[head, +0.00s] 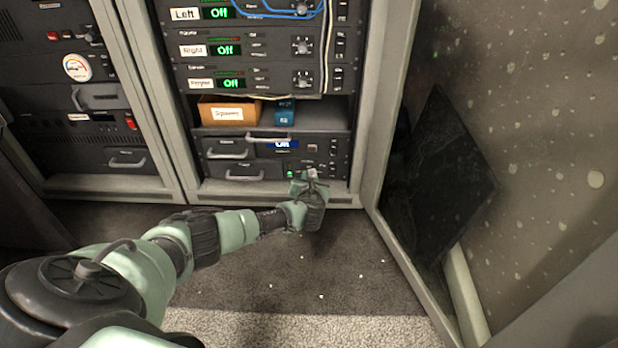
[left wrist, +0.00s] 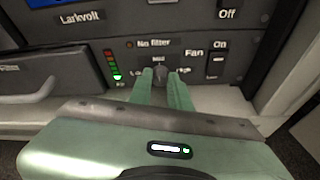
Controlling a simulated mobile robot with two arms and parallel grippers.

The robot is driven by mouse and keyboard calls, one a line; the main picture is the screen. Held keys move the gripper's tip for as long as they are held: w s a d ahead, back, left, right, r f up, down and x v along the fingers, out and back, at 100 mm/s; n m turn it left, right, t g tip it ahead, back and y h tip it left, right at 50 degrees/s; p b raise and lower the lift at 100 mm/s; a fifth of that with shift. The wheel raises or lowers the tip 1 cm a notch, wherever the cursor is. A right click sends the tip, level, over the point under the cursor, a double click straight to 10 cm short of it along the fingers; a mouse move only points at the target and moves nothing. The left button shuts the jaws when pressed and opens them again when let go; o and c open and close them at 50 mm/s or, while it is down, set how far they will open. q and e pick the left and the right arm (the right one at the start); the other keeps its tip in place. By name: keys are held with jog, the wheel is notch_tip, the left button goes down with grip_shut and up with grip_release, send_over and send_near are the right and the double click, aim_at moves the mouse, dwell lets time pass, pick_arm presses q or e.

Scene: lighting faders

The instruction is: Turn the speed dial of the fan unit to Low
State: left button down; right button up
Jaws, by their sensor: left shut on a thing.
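The fan unit (head: 294,162) is the lowest panel of the middle rack; its panel also shows in the left wrist view (left wrist: 208,85). It bears a "Fan" rocker switch (left wrist: 216,65), a "No filter" label (left wrist: 153,43) and a column of small lights (left wrist: 112,64) with a green one lit. My left gripper (head: 311,179) reaches the panel from the front. In the left wrist view its two fingers (left wrist: 161,86) are shut on the dark speed dial (left wrist: 160,72), one on each side. "Mid" is above the dial; the side labels are partly covered. The pointer's setting is unclear. My right gripper is not in view.
Above the fan unit is a panel with a blue display (head: 284,144). An open shelf holds an orange-brown box (head: 228,111) and a blue box (head: 285,112). Drawer handles (head: 244,176) stick out on the left. A rack door (head: 500,130) stands open at right.

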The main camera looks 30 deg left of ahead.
pick_arm(q)
jog(key=shift+s+a+n+t+h, duration=0.15)
jog(key=shift+n+t+h, duration=0.15)
jog(key=shift+n+h, duration=0.35)
jog(key=shift+f+n+t+h, duration=0.25)
jog(key=shift+n+t+h, duration=0.15)
jog(key=shift+n, duration=0.65)
jog(key=n+b, duration=0.1)
jog(key=b, duration=0.1)
jog(key=n+t+h+b, duration=0.1)
jog(key=n+b, duration=0.1)
jog(key=n+t+h+b, duration=0.1)
jog(key=b, duration=0.1)
jog(key=shift+s+a+f+n, duration=0.2)
jog(key=shift+a+f+n, duration=0.1)
jog(key=shift+f, duration=0.1)
jog(key=shift+r+n+t+b, duration=0.15)
jog(key=shift+n+t+b, duration=0.35)
jog(key=shift+n+b, duration=0.4)
jog(key=shift+n+t, duration=0.3)
jog(key=shift+n, duration=0.4)
jog(key=shift+n+t+h, duration=0.25)
jog(key=shift+n+t, duration=0.05)
jog(key=shift+n, duration=0.1)
jog(key=shift+a, duration=0.1)
